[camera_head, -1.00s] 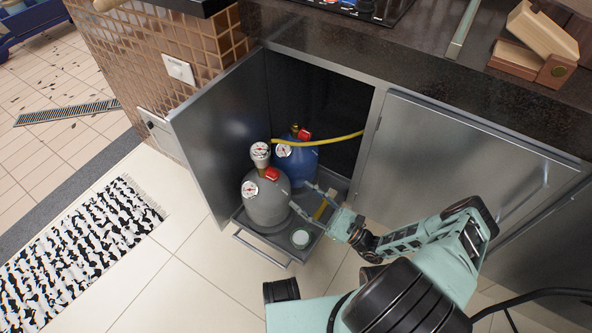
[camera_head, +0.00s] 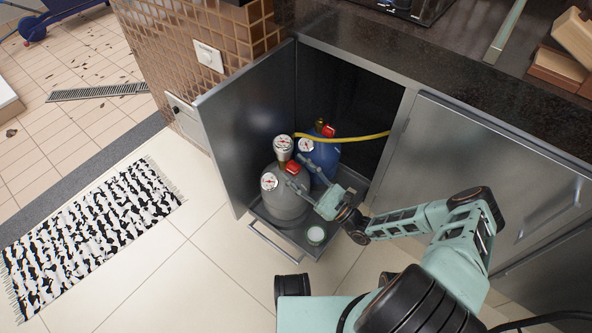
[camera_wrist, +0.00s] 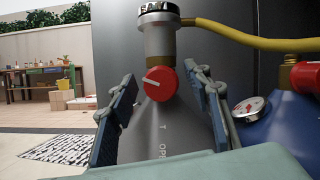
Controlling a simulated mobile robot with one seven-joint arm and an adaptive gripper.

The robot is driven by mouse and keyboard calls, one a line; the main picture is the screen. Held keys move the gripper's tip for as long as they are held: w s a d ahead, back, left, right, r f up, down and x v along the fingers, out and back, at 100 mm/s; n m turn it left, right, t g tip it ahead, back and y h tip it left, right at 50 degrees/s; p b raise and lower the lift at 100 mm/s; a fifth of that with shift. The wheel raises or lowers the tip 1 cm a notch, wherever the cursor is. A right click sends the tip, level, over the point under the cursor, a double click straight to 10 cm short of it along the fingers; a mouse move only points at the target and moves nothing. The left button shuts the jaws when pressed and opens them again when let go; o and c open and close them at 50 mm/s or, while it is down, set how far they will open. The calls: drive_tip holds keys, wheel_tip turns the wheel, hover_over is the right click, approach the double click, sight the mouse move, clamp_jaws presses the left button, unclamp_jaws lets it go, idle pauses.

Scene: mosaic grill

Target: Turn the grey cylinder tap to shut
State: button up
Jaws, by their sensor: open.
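The grey cylinder (camera_head: 287,203) stands upright on a pull-out tray (camera_head: 262,215) in front of the open cabinet. Its red tap (camera_head: 292,168) is on the neck, below a gauge (camera_head: 283,144). In the wrist view the red tap (camera_wrist: 160,82) has a white pointer mark slanting to the left, and part of the word "OPEN" is on the cylinder below it. My gripper (camera_head: 297,174) is open, with a finger on each side of the tap in the wrist view (camera_wrist: 165,105). I cannot tell whether a finger touches it.
A blue cylinder (camera_head: 327,153) with its own red tap stands close on the right. A yellow hose (camera_head: 355,139) runs from the grey cylinder's top to the right. The cabinet door (camera_head: 245,130) stands open on the left. A small round container (camera_head: 316,235) sits on the tray.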

sight(296, 167)
drive_tip(key=c, duration=1.1)
drive_tip(key=shift+m+t+h, duration=0.45)
drive_tip(key=shift+m+t, duration=0.05)
drive_tip(key=shift+m, duration=0.65)
drive_tip(key=shift+m+t+h, duration=0.45)
drive_tip(key=shift+m+t, duration=0.05)
drive_tip(key=shift+m, duration=0.65)
drive_tip(key=o, duration=1.1)
wheel_tip(296, 167, up, 10)
